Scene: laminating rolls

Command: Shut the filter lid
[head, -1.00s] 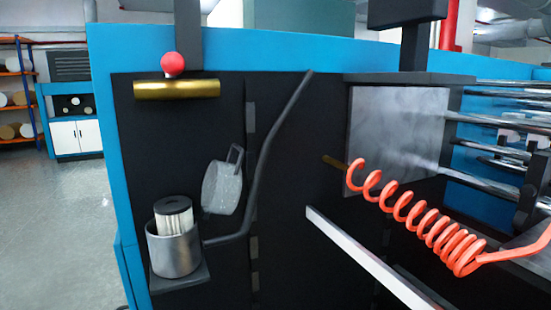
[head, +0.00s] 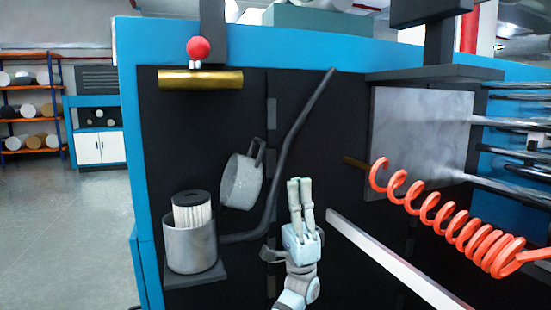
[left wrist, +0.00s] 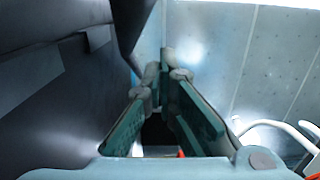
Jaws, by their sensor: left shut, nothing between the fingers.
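The filter lid (head: 243,181) is a grey metal cup-shaped cover with a handle loop. In the head view it hangs tilted against the black panel, up and to the right of the filter housing (head: 190,247). The housing is an open grey metal cylinder, with a white pleated filter with a black top (head: 191,208) sticking up out of it. My left gripper (head: 300,182) is shut and empty, pointing up, to the right of the lid and apart from it. In the left wrist view its fingers (left wrist: 163,75) meet at the tips. My right gripper is not in view.
A dark bent pipe (head: 290,140) runs between the lid and my left gripper down to the housing. A brass cylinder with a red knob (head: 200,79) is above. A red coiled hose (head: 440,222) and a white bar (head: 390,262) lie to the right.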

